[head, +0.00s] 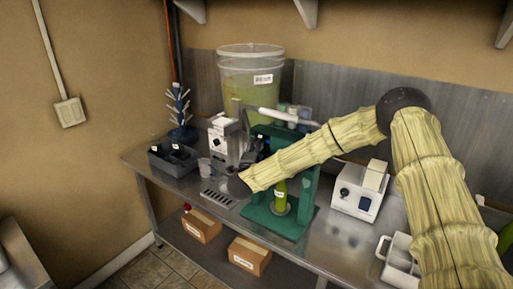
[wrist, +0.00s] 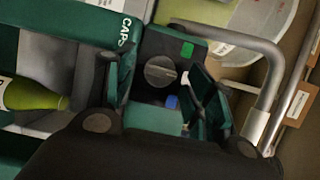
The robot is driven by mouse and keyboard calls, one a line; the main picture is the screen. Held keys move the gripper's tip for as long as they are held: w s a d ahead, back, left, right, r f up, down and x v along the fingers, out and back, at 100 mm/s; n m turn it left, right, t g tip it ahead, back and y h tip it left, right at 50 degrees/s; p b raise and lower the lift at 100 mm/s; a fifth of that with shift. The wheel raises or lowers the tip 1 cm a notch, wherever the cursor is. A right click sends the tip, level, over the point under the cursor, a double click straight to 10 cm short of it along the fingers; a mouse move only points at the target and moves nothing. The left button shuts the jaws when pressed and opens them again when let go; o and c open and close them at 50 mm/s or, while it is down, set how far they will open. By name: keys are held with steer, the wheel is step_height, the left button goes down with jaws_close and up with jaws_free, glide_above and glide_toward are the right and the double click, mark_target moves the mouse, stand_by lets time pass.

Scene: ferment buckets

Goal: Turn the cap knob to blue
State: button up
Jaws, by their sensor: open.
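The cap knob (wrist: 160,71) is a round grey dial with a raised bar, on a dark panel in the wrist view. A green square (wrist: 187,49) is above right of it, a blue square (wrist: 171,102) below it, and a small white mark (wrist: 185,79) to its right. Which mark the bar points at is unclear. My gripper (wrist: 163,82) is open, its fingers either side of the knob; contact cannot be told. The panel adjoins a teal part lettered CAPS (wrist: 124,32). In the head view my arm largely hides the knob area on the teal capping stand (head: 300,190).
A green bottle (head: 280,197) stands in the teal stand. A grey bent handle (wrist: 262,50) runs close right of my gripper. A large bucket (head: 250,80) is behind; a white box device (head: 358,193) and pitcher (head: 400,260) are to the right on the steel bench.

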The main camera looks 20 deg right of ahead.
steer(key=shift+w, duration=0.15)
steer(key=c, duration=1)
